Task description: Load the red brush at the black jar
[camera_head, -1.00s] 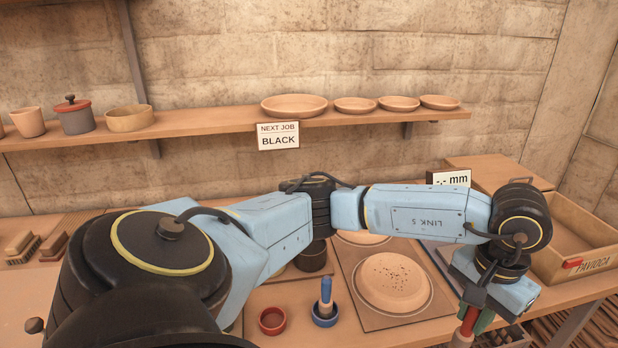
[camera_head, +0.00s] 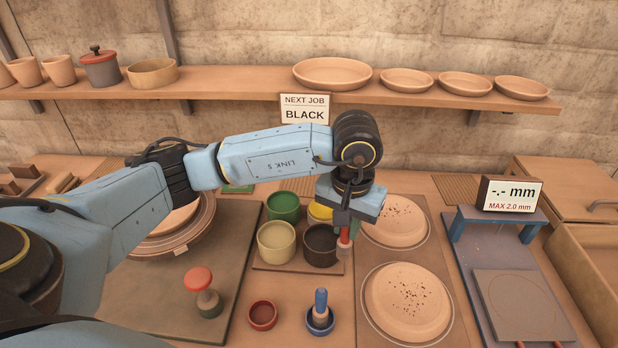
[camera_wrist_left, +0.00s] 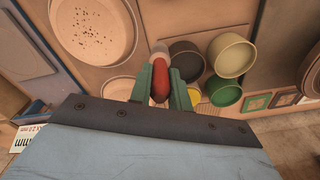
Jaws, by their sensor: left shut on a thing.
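My left gripper (camera_head: 346,229) is shut on the red brush (camera_head: 344,238). The red brush also shows between the green fingers in the left wrist view (camera_wrist_left: 160,82), with its pale tip pointing away from the wrist. The black jar (camera_head: 321,244) stands on a small board, just left of the brush in the head view. It also shows in the left wrist view (camera_wrist_left: 187,64), just right of the brush. The brush looks to be beside the jar rather than in it; its exact height I cannot tell. My right gripper is not in view.
A cream jar (camera_head: 276,242), green jar (camera_head: 284,206) and yellow jar (camera_head: 320,211) crowd the black jar. Speckled dishes (camera_head: 407,302) lie to the right. In front stand a red cup (camera_head: 262,315) and a blue cup (camera_head: 320,319) holding a blue-handled brush. A sign (camera_head: 305,109) reads BLACK.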

